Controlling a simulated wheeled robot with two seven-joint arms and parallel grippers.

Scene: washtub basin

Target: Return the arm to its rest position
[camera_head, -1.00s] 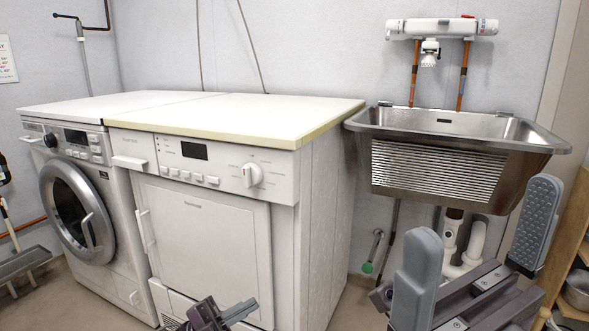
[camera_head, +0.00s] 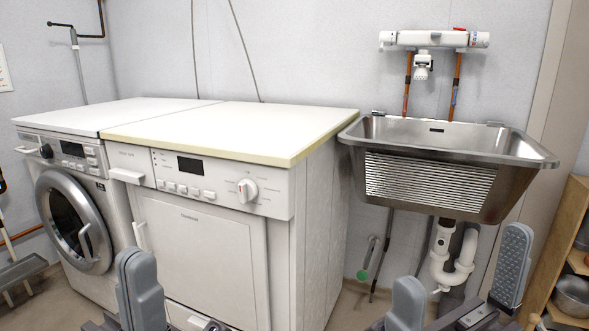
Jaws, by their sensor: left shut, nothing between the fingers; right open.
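My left gripper (camera_head: 140,285) shows at the bottom left, in front of the white dryer-like machine. Its two grey fingers are together with nothing between them. My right gripper (camera_head: 460,284) is at the bottom right, below and in front of the metal washtub basin (camera_head: 430,180). Its two grey padded fingers stand wide apart and the gap between them is empty. Both grippers are clear of the basin and of the machines. The lower parts of both arms are cut off by the bottom edge of the picture.
A washing machine (camera_head: 75,215) and a white machine (camera_head: 205,250) with a knob and a pale top (camera_head: 235,130) stand at the left. A white tap (camera_head: 432,40) hangs above the basin, with drain pipes (camera_head: 455,260) below. A wooden shelf (camera_head: 560,250) with metal bowls stands at the right.

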